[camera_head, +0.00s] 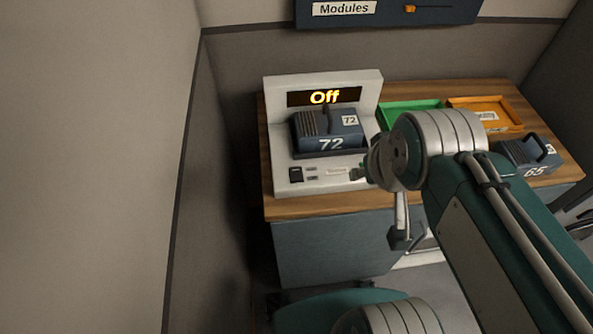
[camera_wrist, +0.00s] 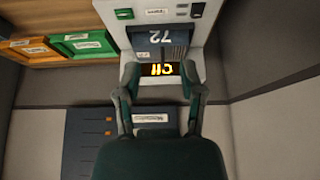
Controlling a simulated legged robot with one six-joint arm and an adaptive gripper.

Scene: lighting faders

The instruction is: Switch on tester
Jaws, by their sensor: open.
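The tester (camera_head: 281,130) is a white unit on the wooden worktop, and it also shows upside down in the wrist view (camera_wrist: 213,60). Its lit display (camera_head: 324,97) reads "Off". A grey module marked 72 (camera_head: 330,136) sits in its dark bay. A black switch (camera_head: 295,174) is on the front panel at the left, beside small labels; it shows at the top edge of the wrist view (camera_wrist: 197,9). My gripper (camera_wrist: 159,70) is open and empty, its fingers spread on either side of the display in that view. In the head view my arm's wrist partly hides the tester's right side.
A green tray (camera_head: 405,108) and an orange tray (camera_head: 505,106) lie right of the tester. A module marked 65 (camera_head: 535,155) stands at the worktop's right. A "Modules" board (camera_head: 380,12) hangs on the back wall. A wall stands close on the left.

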